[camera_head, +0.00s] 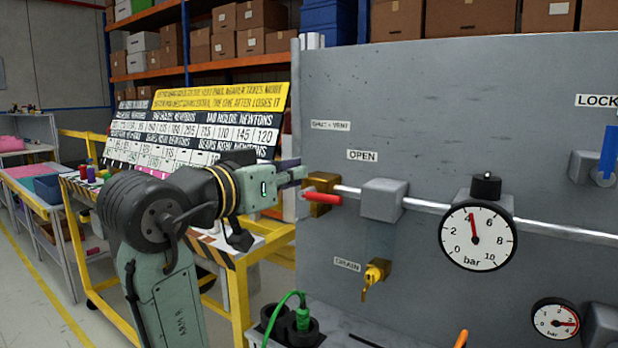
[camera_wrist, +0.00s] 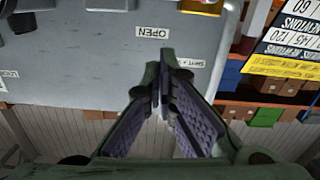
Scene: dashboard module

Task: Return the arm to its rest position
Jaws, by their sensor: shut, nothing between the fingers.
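My gripper (camera_head: 291,174) is at the end of my arm in the head view, left of the grey panel (camera_head: 420,110). It points right, toward the panel's left edge, near a brass valve (camera_head: 322,205) with a red lever (camera_head: 322,198). I cannot tell the exact gap to the valve in the head view. In the wrist view my gripper (camera_wrist: 165,82) has its fingertips together and nothing between them. The panel (camera_wrist: 80,70) and its OPEN label (camera_wrist: 153,33) lie beyond the fingertips there. My arm is bent, with the elbow low at the left.
A yellow drain valve (camera_head: 376,272) sits below. A yellow-framed bench (camera_head: 240,285) stands behind my arm. The aisle floor (camera_head: 30,310) is clear at the left.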

